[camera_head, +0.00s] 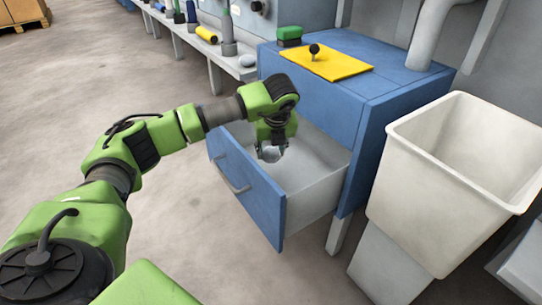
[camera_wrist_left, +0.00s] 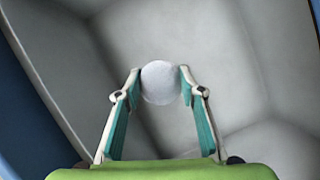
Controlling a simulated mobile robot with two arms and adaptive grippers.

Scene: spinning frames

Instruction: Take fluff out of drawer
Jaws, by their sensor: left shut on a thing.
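The blue drawer (camera_head: 247,194) is pulled open from the blue cabinet, and its grey inside shows. My left gripper (camera_head: 270,152) reaches down into the drawer opening from above. It is shut on a small round whitish-grey piece of fluff (camera_wrist_left: 161,83), held between the tips of both fingers in the left wrist view, where the left gripper (camera_wrist_left: 160,88) also shows. The fluff shows only faintly at the fingertips in the head view (camera_head: 271,155). Drawer walls surround it in the wrist view. I cannot tell whether the fluff touches the drawer floor. My right gripper is not in view.
A large off-white open bin (camera_head: 420,165) stands right of the cabinet (camera_head: 375,92). On the cabinet top lie a yellow sheet (camera_head: 345,67) with a black-knobbed object and a green-topped block (camera_head: 289,36). A grey ledge with bobbins runs behind.

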